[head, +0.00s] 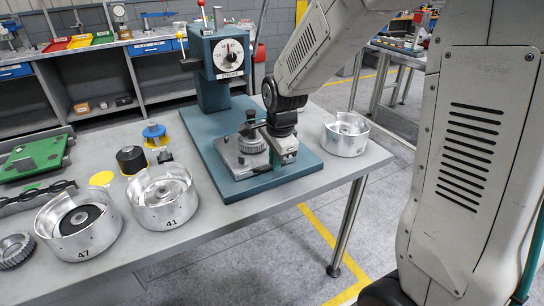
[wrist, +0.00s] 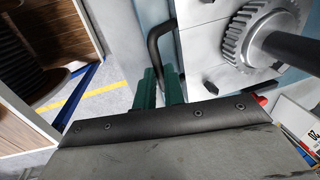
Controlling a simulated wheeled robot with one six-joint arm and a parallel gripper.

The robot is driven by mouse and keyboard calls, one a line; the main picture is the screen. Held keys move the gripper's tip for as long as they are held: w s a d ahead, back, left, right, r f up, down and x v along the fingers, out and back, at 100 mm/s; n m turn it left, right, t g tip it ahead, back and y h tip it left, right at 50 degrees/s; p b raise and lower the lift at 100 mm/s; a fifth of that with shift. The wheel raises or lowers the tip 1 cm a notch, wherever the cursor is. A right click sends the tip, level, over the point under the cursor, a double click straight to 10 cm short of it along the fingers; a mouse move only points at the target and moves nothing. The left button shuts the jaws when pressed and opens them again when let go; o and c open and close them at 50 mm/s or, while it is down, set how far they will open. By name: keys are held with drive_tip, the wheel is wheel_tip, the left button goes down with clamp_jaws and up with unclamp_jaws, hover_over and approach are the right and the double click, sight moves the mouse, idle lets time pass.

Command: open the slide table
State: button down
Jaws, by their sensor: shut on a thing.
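The slide table is a silver plate (head: 232,158) on the blue base of a press (head: 216,60). It carries a toothed gear (head: 250,143) with a dark rod above it. In the wrist view the plate (wrist: 203,45) and gear (wrist: 258,38) lie at the upper right. A bent black handle (wrist: 155,42) stands out at the plate's left edge. My gripper (head: 286,154) is low beside the right side of the plate. In the wrist view its green fingers (wrist: 158,90) are shut around the handle's lower end. The exact contact is partly hidden.
Silver drums marked 47 (head: 65,246) and 41 (head: 150,215) stand on the grey table's left part, with a green block (head: 35,156) behind. Another silver drum (head: 345,136) stands right of the press base. Open floor lies beyond the front edge.

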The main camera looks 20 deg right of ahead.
drive_tip(key=shift+s, duration=0.75)
drive_tip(key=c, duration=1.5)
unclamp_jaws()
drive_tip(key=shift+r, duration=0.1)
drive_tip(key=r, duration=0.2)
drive_tip(key=s+r, duration=0.1)
drive_tip(key=r, duration=0.4)
drive_tip(key=shift+s+d+r, duration=0.1)
drive_tip(key=shift+s+r, duration=0.1)
drive_tip(key=shift+r, duration=0.05)
